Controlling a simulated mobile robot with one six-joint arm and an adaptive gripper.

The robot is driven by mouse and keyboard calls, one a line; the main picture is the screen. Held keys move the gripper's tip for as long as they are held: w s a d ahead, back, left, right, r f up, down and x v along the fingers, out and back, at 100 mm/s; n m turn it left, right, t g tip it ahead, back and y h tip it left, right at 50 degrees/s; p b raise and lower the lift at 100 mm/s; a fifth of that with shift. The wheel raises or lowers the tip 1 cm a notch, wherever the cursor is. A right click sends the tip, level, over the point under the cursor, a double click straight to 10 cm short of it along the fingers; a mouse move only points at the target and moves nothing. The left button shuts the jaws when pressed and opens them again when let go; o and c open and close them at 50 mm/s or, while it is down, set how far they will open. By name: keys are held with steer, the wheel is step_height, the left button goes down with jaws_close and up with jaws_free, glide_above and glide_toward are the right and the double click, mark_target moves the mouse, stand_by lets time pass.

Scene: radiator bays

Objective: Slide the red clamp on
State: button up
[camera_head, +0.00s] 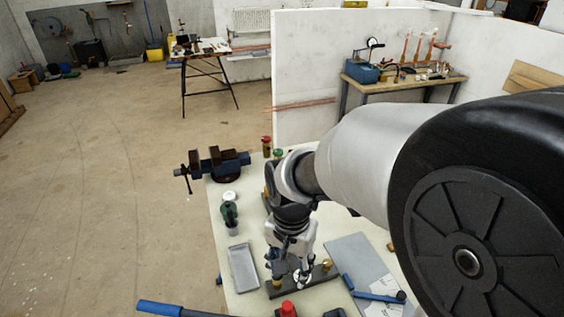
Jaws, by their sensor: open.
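My gripper (289,274) points down over a dark bar (316,277) on the pale workbench. Its jaws are open. The bar carries brass fittings (327,265) near its ends, and the gripper hides its middle. A small red object (287,308) sits at the bottom edge of the picture, just in front of the bar and apart from the gripper. It is partly cut off, and I cannot tell if it is the red clamp. No other clear red clamp shows.
A grey tray (243,268) lies left of the gripper, with a green bottle (229,212) behind it. A blue vise (222,165) stands at the bench's far left corner. A grey board (352,262) and blue-handled tool (375,296) lie right. My arm covers the bench's right side.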

mark_target(288, 305)
step_height(288, 305, down, 17)
steer(key=b, duration=0.5)
steer(key=shift+s+a+f, duration=0.1)
steer(key=shift+a+f, duration=0.05)
steer(key=shift+f, duration=0.05)
steer(key=shift+c, duration=0.4)
jaws_close()
